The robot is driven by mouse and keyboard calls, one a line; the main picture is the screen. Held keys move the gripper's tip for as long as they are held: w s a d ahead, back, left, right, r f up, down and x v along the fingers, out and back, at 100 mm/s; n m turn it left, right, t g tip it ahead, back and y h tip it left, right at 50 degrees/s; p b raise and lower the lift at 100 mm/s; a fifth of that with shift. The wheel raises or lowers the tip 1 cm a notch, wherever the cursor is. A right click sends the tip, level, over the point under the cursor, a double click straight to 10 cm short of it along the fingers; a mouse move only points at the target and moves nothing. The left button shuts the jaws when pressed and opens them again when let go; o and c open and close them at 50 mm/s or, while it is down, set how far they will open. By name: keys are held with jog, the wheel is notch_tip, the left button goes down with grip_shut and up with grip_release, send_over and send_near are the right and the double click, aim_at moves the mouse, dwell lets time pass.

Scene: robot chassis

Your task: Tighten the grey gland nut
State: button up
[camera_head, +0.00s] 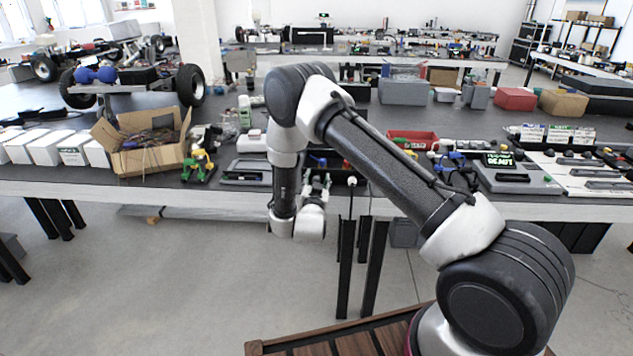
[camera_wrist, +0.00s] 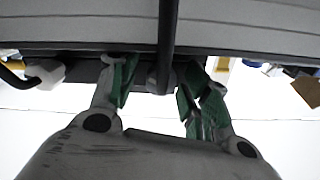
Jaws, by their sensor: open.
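In the wrist view my gripper (camera_wrist: 157,75) points up the picture, with its two green-padded fingers apart. A dark upright rod or cable (camera_wrist: 167,30) runs down between the fingers. A small grey part (camera_wrist: 182,76) shows beside its lower end, between the fingertips; it may be the gland nut, but I cannot tell for sure. No contact between pads and part is visible. In the head view my gripper (camera_head: 320,182) is at the front edge of the bench, mostly hidden by my wrist. The gland nut cannot be made out there.
The long grey bench (camera_head: 225,190) is crowded. An open cardboard box (camera_head: 145,160) and a green-and-yellow toy-like item (camera_head: 198,166) lie left of my arm. A red bin (camera_head: 413,139) and a grey device with a display (camera_head: 516,180) stand right. Floor in front is clear.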

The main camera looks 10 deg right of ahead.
jog(key=v, duration=1.1)
jog(key=shift+s, duration=0.3)
jog(key=shift+a, duration=0.1)
jog(key=w+d+n, duration=0.1)
jog(key=w, duration=0.2)
jog(key=w+d+n, duration=0.1)
jog(key=w, duration=0.3)
jog(key=w+d, duration=0.1)
jog(key=w, duration=0.3)
jog(key=shift+w+d+r+n, duration=0.1)
jog(key=shift+w+d+n, duration=0.2)
jog(key=shift+n, duration=0.1)
jog(key=shift+s, duration=0.1)
jog(key=shift+c, duration=0.3)
